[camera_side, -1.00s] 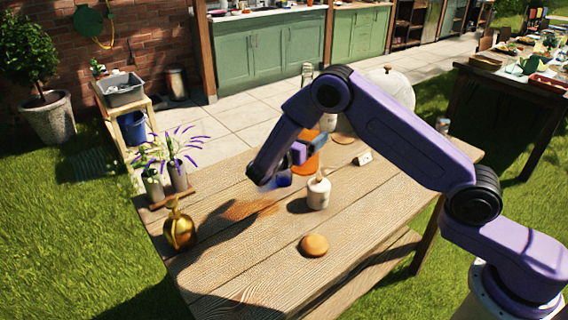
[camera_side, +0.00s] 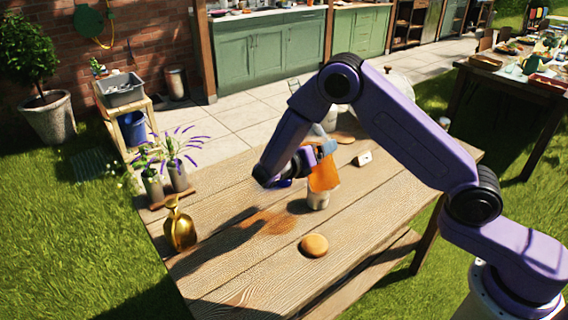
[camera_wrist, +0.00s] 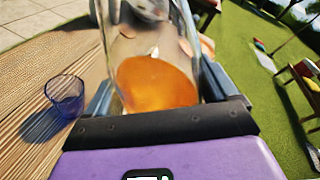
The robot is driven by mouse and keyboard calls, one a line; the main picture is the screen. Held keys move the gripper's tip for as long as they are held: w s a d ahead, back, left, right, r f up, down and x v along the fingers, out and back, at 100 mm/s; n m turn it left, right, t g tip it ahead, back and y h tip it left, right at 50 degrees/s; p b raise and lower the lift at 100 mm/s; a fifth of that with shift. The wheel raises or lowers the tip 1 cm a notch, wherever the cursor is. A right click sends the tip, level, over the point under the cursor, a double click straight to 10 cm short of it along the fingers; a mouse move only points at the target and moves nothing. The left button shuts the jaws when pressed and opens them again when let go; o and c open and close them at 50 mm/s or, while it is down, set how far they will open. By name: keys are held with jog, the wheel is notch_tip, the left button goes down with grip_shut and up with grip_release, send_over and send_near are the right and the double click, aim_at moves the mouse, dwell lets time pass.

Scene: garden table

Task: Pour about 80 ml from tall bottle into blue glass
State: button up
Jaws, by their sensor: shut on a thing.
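The tall bottle is clear glass with orange liquid low in it, and it shows in the side view (camera_side: 323,176) and large in the wrist view (camera_wrist: 155,82). My gripper (camera_side: 322,152) is shut on it and holds it above the table, tilted with its neck toward the upper left. The blue glass (camera_wrist: 66,95) stands upright on the table, left of the bottle in the wrist view, apart from it. It looks empty there. In the side view my arm mostly hides the glass. I see no stream of liquid.
The front boards (camera_side: 250,285) are clear.

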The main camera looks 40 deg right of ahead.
aim_at(328, 180)
jog(key=f, duration=0.1)
jog(key=s+f+n, duration=0.1)
jog(key=f, duration=0.1)
jog(key=s+f+n+g, duration=0.1)
jog(key=shift+f, duration=0.4)
jog(key=shift+s+a+r+y, duration=0.1)
jog(key=shift+s+r+y, duration=0.15)
jog(key=shift+y, duration=0.05)
jog(key=shift+s+r+n+g, duration=0.15)
jog(key=shift+s+n+g, duration=0.15)
jog(key=shift+s+n, duration=0.3)
jog(key=shift+s+a+f+n+g+y, duration=0.1)
jog(key=shift+s+f+n+g+y, duration=0.2)
jog(key=shift+s+f+n+g, duration=0.65)
jog(key=shift+f+n, duration=0.2)
jog(key=shift+n, duration=0.25)
jog(key=shift+w+n, duration=0.1)
jog(key=shift+n, duration=0.2)
jog(key=shift+n+g, duration=0.55)
jog(key=shift+n, duration=0.05)
jog(key=shift+r, duration=0.15)
dwell(0.7)
jog(key=shift+w+a, duration=0.2)
dwell(0.9)
